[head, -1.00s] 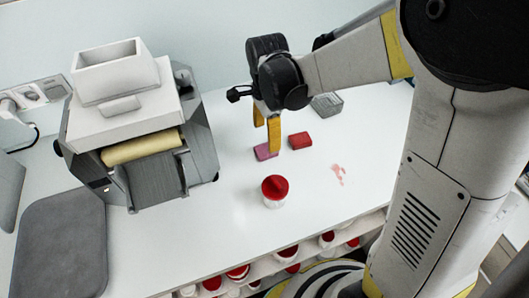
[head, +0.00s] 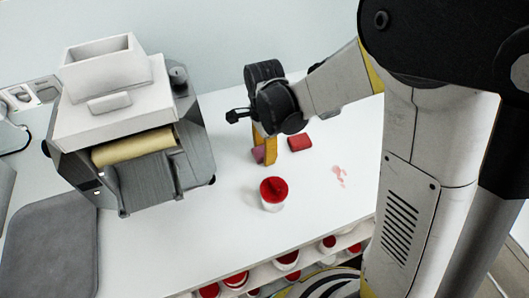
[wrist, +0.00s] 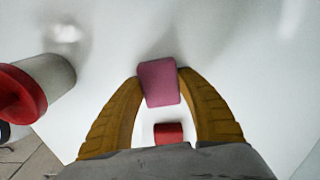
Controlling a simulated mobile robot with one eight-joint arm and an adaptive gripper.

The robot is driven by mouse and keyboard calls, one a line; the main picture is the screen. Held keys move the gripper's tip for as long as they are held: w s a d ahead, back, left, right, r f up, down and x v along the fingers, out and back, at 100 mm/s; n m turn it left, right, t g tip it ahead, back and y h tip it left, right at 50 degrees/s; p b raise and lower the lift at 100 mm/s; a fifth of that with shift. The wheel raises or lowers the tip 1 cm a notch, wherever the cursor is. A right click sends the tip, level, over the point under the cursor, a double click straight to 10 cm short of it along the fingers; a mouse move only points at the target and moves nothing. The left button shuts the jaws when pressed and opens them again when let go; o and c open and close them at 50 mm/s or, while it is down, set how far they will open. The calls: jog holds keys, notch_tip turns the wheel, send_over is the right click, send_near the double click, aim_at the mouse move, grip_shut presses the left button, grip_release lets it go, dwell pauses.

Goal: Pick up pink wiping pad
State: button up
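The pink wiping pad (head: 258,155) is at the fingertips of my gripper (head: 264,152), on the white worktop's right half. In the wrist view the pad (wrist: 158,83) sits between the two yellow fingers, which touch its left and right sides. My gripper (wrist: 160,84) looks shut on it. In the head view the near finger covers part of the pad. I cannot tell whether the pad is clear of the worktop.
A red block (head: 300,143) lies just right of the pad. A large machine with a roller (head: 130,145) and a grey mat (head: 50,245) are to the left. A pink stain (head: 339,175) marks clear worktop at right.

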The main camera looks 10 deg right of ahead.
dwell(0.3)
notch_tip(320, 180, up, 5)
jog(key=shift+f+p, duration=0.2)
jog(key=shift+p, duration=1)
jog(key=s+d+r+p, duration=0.1)
jog(key=s+d+r, duration=0.1)
jog(key=s, duration=0.1)
jog(key=s+d+r+p, duration=0.1)
jog(key=s+d+r, duration=0.1)
jog(key=s+d, duration=0.1)
jog(key=s+d+r+p, duration=0.1)
jog(key=s+d+r, duration=0.1)
jog(key=s, duration=0.1)
jog(key=shift+d+r+p, duration=0.2)
jog(key=shift+d+p, duration=0.1)
jog(key=shift+c, duration=1.1)
jog(key=shift+w, duration=0.15)
